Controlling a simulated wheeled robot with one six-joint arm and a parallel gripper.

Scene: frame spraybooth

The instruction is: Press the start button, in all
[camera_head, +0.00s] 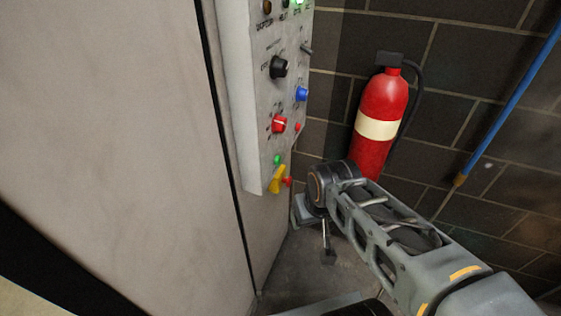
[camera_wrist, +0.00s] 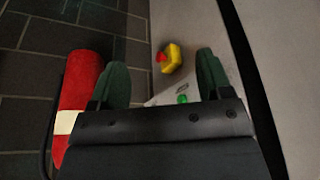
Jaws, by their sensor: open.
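A grey control panel (camera_head: 240,120) stands upright on the side of a pale cabinet. Low on it is a small green button (camera_head: 277,159), just above a yellow knob (camera_head: 276,180) with a red part beside it. I cannot read which control is labelled start. In the wrist view the green button (camera_wrist: 182,99) shows between my fingers, close to the gripper body, and the yellow knob (camera_wrist: 173,57) lies farther out between the fingertips. My gripper (camera_wrist: 162,66) is open and empty, facing the panel's lower end. Contact cannot be told.
Higher on the panel are a red knob (camera_head: 279,124), a blue button (camera_head: 301,94) and a black knob (camera_head: 278,67). A red fire extinguisher (camera_head: 383,105) hangs on the dark block wall, right behind my arm. A blue pipe (camera_head: 510,90) runs along the wall.

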